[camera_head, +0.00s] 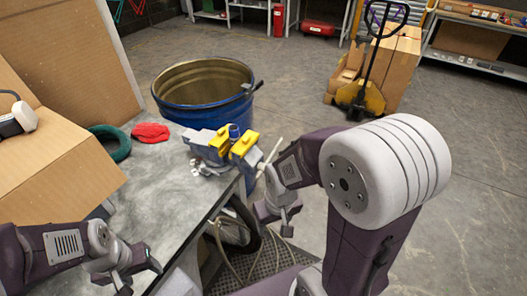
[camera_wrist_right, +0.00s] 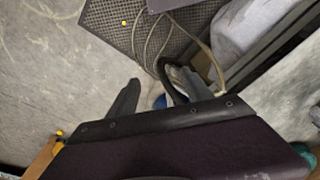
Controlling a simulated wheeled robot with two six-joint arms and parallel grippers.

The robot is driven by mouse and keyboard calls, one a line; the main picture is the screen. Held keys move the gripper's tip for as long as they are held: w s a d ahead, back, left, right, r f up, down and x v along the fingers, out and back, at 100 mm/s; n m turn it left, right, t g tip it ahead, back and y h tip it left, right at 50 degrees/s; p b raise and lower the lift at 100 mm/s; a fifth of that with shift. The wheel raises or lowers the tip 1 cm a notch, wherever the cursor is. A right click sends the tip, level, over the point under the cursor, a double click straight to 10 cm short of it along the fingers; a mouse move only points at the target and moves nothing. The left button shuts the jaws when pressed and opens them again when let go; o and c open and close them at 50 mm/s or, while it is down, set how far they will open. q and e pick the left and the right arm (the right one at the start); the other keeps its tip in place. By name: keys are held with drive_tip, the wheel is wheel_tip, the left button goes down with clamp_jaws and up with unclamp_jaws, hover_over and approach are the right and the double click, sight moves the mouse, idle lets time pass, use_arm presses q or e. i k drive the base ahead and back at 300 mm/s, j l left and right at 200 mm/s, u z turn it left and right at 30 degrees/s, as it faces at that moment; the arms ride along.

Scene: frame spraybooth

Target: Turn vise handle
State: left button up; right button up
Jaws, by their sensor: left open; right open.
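The vise (camera_head: 222,147), blue-grey with yellow jaw parts, is mounted near the far right corner of the workbench (camera_head: 165,192). A thin pale rod (camera_head: 272,151), which looks like the vise handle, sticks out on its right side. My right gripper (camera_head: 276,226) is open and empty, pointing down beyond the bench's right edge, below and apart from the rod. Its spread fingers show in the right wrist view (camera_wrist_right: 150,88) above the floor, with no handle between them. My left gripper (camera_head: 138,282) is open and empty over the near part of the bench.
A blue drum (camera_head: 203,103) stands behind the bench. A dark mat (camera_head: 262,262) and a hose (camera_head: 228,262) lie below the right edge. Open floor lies to the right.

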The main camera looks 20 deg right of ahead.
sight(260, 167)
drive_tip(key=l+u, duration=0.35)
drive_tip(key=l, duration=0.15)
drive_tip(key=i+l+u, duration=0.1)
drive_tip(key=l+u, duration=0.25)
drive_tip(key=l, duration=0.15)
drive_tip(key=l+u, duration=0.3)
drive_tip(key=l, duration=0.15)
drive_tip(key=k+l+u, duration=0.15)
drive_tip(key=l+u, duration=0.2)
drive_tip(key=k+l+u, duration=0.15)
drive_tip(key=l+u, duration=0.2)
drive_tip(key=l, duration=0.2)
drive_tip(key=k+l+u, duration=0.2)
drive_tip(key=l+u, duration=0.8)
drive_tip(key=l, duration=0.25)
drive_tip(key=k+l+u, duration=0.1)
drive_tip(key=l+u, duration=0.25)
drive_tip(key=k+l+u, duration=0.1)
drive_tip(key=l+u, duration=0.2)
drive_tip(key=l, duration=0.2)
drive_tip(key=k+l+u, duration=0.2)
drive_tip(key=l+u, duration=0.15)
drive_tip(key=k+l+u, duration=0.3)
drive_tip(key=i+l+u, duration=0.1)
drive_tip(key=l+u, duration=0.15)
drive_tip(key=l, duration=0.25)
